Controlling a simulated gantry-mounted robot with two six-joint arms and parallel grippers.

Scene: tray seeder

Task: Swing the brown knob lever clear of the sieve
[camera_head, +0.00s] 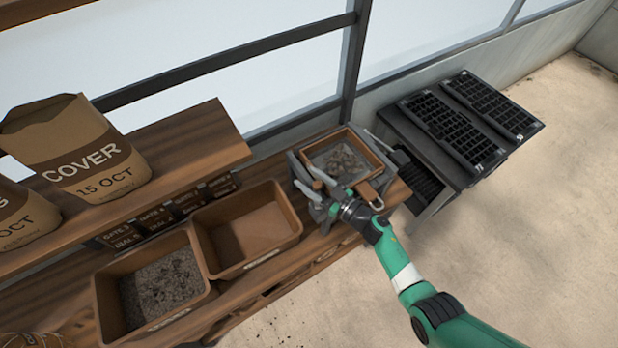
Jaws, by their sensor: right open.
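The sieve (381,160) is a brown-framed square with a grey mesh and some brown material in it, set in a grey stand at the right end of the bench. A small brown piece (367,191) shows at its near right corner, beside my wrist; I cannot tell for sure whether it is the lever's knob. My right gripper (308,179) is open at the sieve's near left side, its fingers pointing left. No object shows clearly between the fingers, and contact with the stand cannot be made out. My wrist hides part of the near edge. My left gripper is out of view.
A brown bin of dark soil (101,300) and an emptier brown bin (294,208) stand left of the sieve. A paper COVER sack (85,150) sits on the shelf above. Black cell trays (452,130) lie on a dark stand at the right. The floor at right is open.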

